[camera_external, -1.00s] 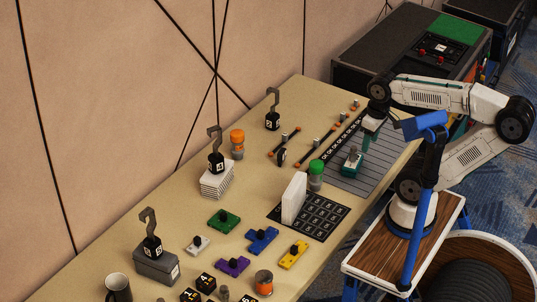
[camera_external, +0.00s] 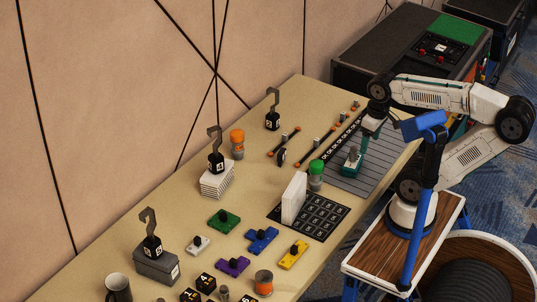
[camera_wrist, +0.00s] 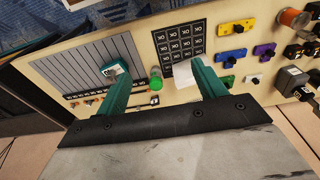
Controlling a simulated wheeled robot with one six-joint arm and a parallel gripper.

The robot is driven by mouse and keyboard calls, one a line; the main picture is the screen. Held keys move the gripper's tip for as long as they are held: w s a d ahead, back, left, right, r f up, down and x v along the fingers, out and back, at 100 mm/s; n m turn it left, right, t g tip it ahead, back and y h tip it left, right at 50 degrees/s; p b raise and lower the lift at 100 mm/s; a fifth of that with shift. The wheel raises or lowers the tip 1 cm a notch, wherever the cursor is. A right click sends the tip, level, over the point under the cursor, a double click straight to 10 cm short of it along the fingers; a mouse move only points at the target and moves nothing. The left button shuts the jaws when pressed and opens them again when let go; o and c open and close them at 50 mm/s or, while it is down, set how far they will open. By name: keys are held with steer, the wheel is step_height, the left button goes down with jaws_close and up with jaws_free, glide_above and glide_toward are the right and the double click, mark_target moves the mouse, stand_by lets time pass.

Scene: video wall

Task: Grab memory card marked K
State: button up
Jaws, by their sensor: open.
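My gripper (camera_external: 362,147) is open, with its teal fingers pointing down over the grey striped mat at the far end of the table. In the wrist view the two fingers (camera_wrist: 160,50) stand wide apart with nothing held between them. A small teal block with a light top (camera_external: 352,160) is on that mat, close to the gripper; in the wrist view it (camera_wrist: 115,68) lies beside the left finger. A black sheet with a grid of white-marked squares (camera_external: 322,212) lies nearer the table's middle. I cannot make out a K on anything, so I cannot tell which thing is the memory card.
A white upright block (camera_external: 294,198) and a green-topped jar (camera_external: 316,175) stand by the grid sheet. A marked black strip (camera_external: 345,134) borders the striped mat (camera_external: 375,172). Coloured knobbed pieces (camera_external: 262,240) and hook weights (camera_external: 215,160) occupy the rest.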

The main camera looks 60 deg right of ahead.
steer(key=n+g, duration=0.1)
steer(key=n, duration=0.1)
glide_above(282, 151)
step_height(282, 151, down, 23)
steer(key=shift+s+r, duration=0.1)
steer(key=shift+r, duration=0.1)
steer(key=shift+f, duration=0.25)
step_height(282, 151, down, 7)
steer(key=shift+f, duration=0.15)
steer(key=c, duration=1.1)
